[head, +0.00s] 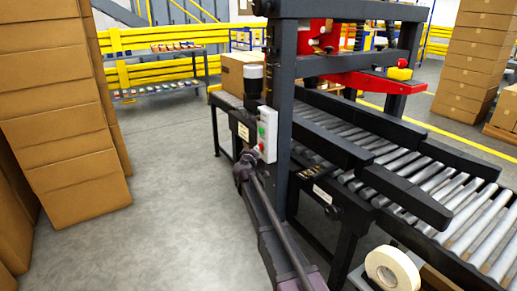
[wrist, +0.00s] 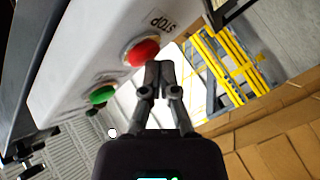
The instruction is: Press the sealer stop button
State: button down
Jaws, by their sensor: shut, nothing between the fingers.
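The sealer's control box (head: 268,122) is light grey and mounted on the dark upright post of the machine. In the wrist view the box (wrist: 85,45) fills the upper left. Its red stop button (wrist: 142,52) sits beside the "STOP" lettering, and the green button (wrist: 102,95) is farther down-left. In the head view the red button (head: 261,147) is below the green one. My gripper (wrist: 159,70) is shut and empty. Its fingertips are just right of and below the red button in the wrist view; I cannot tell whether they touch. My gripper (head: 245,165) also shows just below-left of the box.
A roller conveyor (head: 440,215) with dark side rails runs right of the post. Stacked cartons (head: 60,110) stand on the left, and more (head: 480,50) at the right. Grey floor between the left stack and the machine is clear.

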jog(key=shift+s+a, duration=0.25)
jog(key=shift+a, duration=0.15)
jog(key=shift+s+a, duration=0.55)
jog(key=shift+a, duration=0.25)
jog(key=shift+s+a, duration=0.6)
jog(key=shift+a, duration=0.25)
jog(key=shift+s+a, duration=0.55)
jog(key=shift+a, duration=0.25)
